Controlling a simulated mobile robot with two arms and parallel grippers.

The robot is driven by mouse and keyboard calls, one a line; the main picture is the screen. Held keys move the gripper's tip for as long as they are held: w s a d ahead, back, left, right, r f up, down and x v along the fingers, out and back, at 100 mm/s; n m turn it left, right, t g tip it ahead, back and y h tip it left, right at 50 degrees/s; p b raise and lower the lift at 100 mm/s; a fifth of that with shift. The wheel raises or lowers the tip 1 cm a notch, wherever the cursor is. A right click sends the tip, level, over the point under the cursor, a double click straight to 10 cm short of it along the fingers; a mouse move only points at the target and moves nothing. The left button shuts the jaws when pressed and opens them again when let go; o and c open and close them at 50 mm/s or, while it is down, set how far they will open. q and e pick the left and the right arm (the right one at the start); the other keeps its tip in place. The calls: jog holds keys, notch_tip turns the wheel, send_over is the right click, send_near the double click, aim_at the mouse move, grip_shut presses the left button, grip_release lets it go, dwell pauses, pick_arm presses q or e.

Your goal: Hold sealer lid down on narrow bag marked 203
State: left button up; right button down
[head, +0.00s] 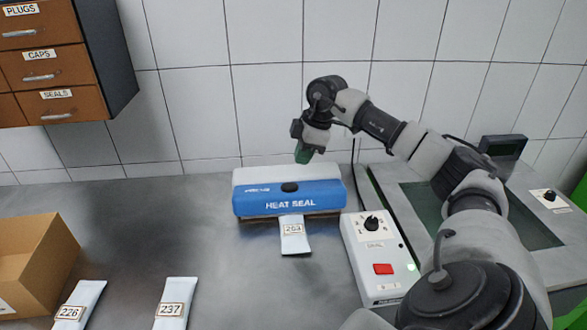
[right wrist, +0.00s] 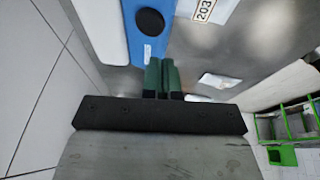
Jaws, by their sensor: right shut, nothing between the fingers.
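The heat sealer (head: 289,196) has a blue lid marked HEAT SEAL with a black round pad (head: 289,187) on top. The narrow white bag marked 203 (head: 294,238) sticks out from under the lid's front edge; its far end is hidden. The pad also shows in the right wrist view (right wrist: 150,22), with the 203 label near the top. My right gripper (head: 303,154) is above and behind the sealer, pointing down, apart from the lid. Its green fingers (right wrist: 162,75) are together and empty. My left gripper is not in view.
A control box (head: 384,262) with a black dial, red button and lit green lamp stands right of the sealer. Bags marked 226 (head: 78,304) and 237 (head: 174,302) lie front left, near a cardboard box (head: 35,262). Bare bench lies left of the sealer.

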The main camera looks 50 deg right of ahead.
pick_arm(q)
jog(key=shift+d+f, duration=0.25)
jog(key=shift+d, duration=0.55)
pick_arm(e)
jog(key=shift+v, duration=2)
jog(key=shift+s+a, duration=0.1)
jog(key=shift+a, duration=0.1)
